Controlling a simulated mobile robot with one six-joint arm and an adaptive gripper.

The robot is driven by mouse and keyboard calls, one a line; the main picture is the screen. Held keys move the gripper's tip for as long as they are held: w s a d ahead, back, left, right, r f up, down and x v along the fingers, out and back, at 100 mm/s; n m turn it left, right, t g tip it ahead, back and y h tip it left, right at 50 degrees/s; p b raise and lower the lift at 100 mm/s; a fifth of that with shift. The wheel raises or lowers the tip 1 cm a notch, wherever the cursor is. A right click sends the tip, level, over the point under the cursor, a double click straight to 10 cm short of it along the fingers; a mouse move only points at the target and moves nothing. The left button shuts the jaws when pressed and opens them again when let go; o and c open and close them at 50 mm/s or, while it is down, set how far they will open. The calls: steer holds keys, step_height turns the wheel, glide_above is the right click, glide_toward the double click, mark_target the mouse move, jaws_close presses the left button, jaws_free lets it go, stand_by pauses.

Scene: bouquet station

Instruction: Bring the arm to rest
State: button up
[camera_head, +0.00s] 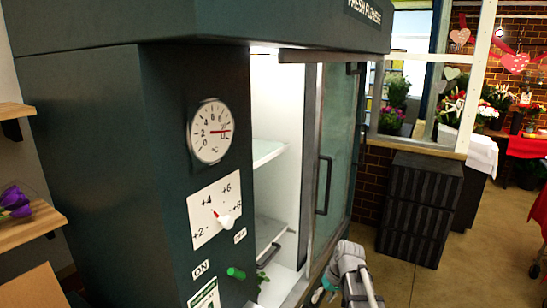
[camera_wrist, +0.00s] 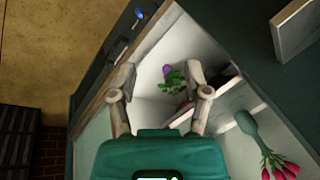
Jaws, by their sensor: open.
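My gripper (camera_wrist: 164,76) is open in the wrist view, its two fingers spread apart with nothing gripped. It faces the white interior of the flower cooler. In the head view my arm is at the bottom, in front of the cooler's opening; the fingers are hard to make out there. The dark green cooler (camera_head: 100,120) fills the left and middle of the head view. Its glass door (camera_head: 335,130) leaves an opening to white shelves (camera_head: 268,152). A purple flower with green leaves (camera_wrist: 172,82) is inside, beyond the fingertips.
A teal vase (camera_wrist: 246,122) with pink flowers (camera_wrist: 280,166) is at the lower right of the wrist view. The cooler front has a dial (camera_head: 210,131), a knob (camera_head: 224,220) and a green switch (camera_head: 236,273).

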steer(key=s+d+m+h, duration=0.1)
steer(key=s+m+h, duration=0.1)
steer(key=s, duration=0.9)
steer(key=shift+s+d+f+m+h, duration=0.3)
steer(key=shift+m+h, duration=0.1)
steer(key=shift+h, duration=0.5)
